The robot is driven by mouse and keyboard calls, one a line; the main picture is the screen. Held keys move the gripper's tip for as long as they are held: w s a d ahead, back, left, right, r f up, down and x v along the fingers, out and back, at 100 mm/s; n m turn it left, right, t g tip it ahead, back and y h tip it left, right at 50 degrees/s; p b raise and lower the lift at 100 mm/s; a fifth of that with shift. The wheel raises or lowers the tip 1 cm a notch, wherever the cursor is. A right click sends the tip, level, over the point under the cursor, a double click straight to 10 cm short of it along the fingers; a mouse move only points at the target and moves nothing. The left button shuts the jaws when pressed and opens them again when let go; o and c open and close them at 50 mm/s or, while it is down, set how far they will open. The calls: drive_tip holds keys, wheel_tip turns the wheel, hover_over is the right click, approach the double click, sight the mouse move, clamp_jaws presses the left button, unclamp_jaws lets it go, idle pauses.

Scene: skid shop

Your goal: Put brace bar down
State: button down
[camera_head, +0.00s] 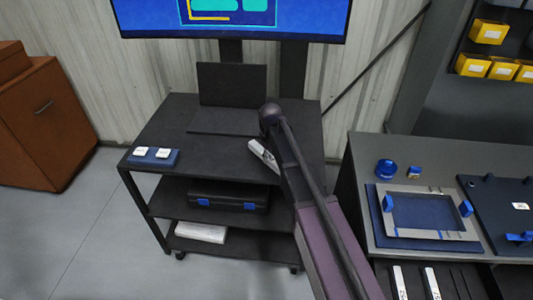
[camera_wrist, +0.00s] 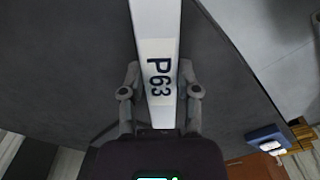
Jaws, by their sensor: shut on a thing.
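The brace bar is a white bar marked P63 (camera_wrist: 158,40); it runs from the top edge to the lower middle of the wrist view. My gripper (camera_wrist: 160,100) is shut on it, one finger on each side. In the head view the bar's white end (camera_head: 262,154) shows beside my arm, over the top of the dark cart (camera_head: 225,160). The rest of the bar and my gripper are hidden behind my arm there. I cannot tell whether the bar touches the cart top.
A black laptop-like panel (camera_head: 232,84) stands at the cart's back. A blue block with two white pieces (camera_head: 153,157) sits at its left front. The top between is clear. A grey bench (camera_head: 365,155) with a metal frame (camera_head: 436,234) stands right. A screen (camera_head: 235,15) hangs behind.

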drive_tip(key=w, duration=0.2)
drive_tip(key=w+a, duration=0.1)
drive_tip(key=w, duration=0.2)
drive_tip(key=shift+w+a+f, duration=0.2)
drive_tip(key=shift+w+f, duration=0.05)
drive_tip(key=shift+w, duration=0.1)
drive_tip(key=shift+w, duration=0.1)
drive_tip(key=shift+w+a, duration=0.1)
drive_tip(key=shift+w, duration=0.1)
drive_tip(key=shift+w+a+f+b, duration=0.1)
drive_tip(key=shift+w+f+b, duration=0.25)
drive_tip(key=shift+f+b, duration=1.5)
drive_tip(key=shift+b, duration=0.2)
drive_tip(key=shift+f, duration=0.2)
drive_tip(key=shift+c, duration=1.7)
unclamp_jaws()
drive_tip(key=shift+r, duration=0.1)
drive_tip(key=shift+r, duration=0.1)
